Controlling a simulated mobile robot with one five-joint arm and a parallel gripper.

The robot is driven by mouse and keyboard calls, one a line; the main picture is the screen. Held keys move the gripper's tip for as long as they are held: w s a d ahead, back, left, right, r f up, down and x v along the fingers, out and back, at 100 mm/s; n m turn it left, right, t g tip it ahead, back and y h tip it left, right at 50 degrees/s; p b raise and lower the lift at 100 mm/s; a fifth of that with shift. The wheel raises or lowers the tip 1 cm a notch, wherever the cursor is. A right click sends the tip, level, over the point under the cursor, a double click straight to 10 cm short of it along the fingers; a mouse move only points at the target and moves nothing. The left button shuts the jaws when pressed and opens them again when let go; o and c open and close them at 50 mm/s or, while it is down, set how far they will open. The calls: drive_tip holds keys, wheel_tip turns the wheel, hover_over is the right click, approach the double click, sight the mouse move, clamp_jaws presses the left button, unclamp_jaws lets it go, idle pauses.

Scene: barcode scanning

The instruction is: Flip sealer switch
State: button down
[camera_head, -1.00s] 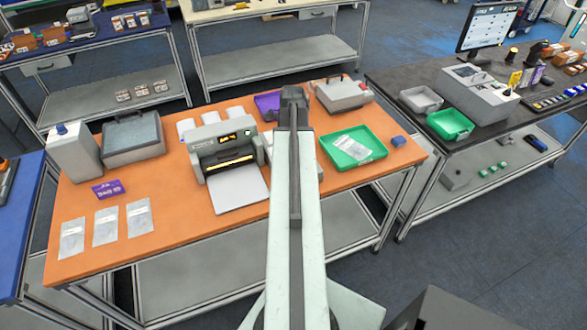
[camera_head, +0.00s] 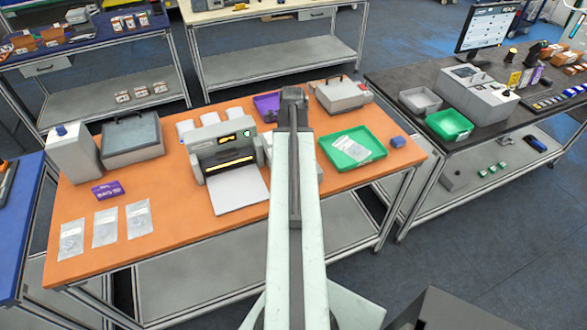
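The sealer (camera_head: 222,152) is a light grey machine on the orange table, with a lit orange slot across its front and a pale sheet or tray in front. A dark panel with orange marks is on its upper front. A small round pale spot (camera_head: 248,134) shows at that panel's right end; I cannot tell for sure that it is the switch. My arm reaches over the table just right of the sealer, covering part of that area. My gripper's fingers are hidden behind the arm's end, so their opening and any contact do not show.
A green tray (camera_head: 376,158) with a clear bag stands right of my arm, near a small blue block (camera_head: 398,141). A grey case (camera_head: 342,95) and purple bin (camera_head: 267,101) are behind. Several bags, a purple packet (camera_head: 107,190) and a grey box (camera_head: 132,146) are left.

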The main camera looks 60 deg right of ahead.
drive_tip(key=shift+f+b, duration=0.95)
idle(0.8)
wheel_tip(320, 180, up, 7)
drive_tip(key=p, duration=0.7)
drive_tip(key=shift+r, duration=0.15)
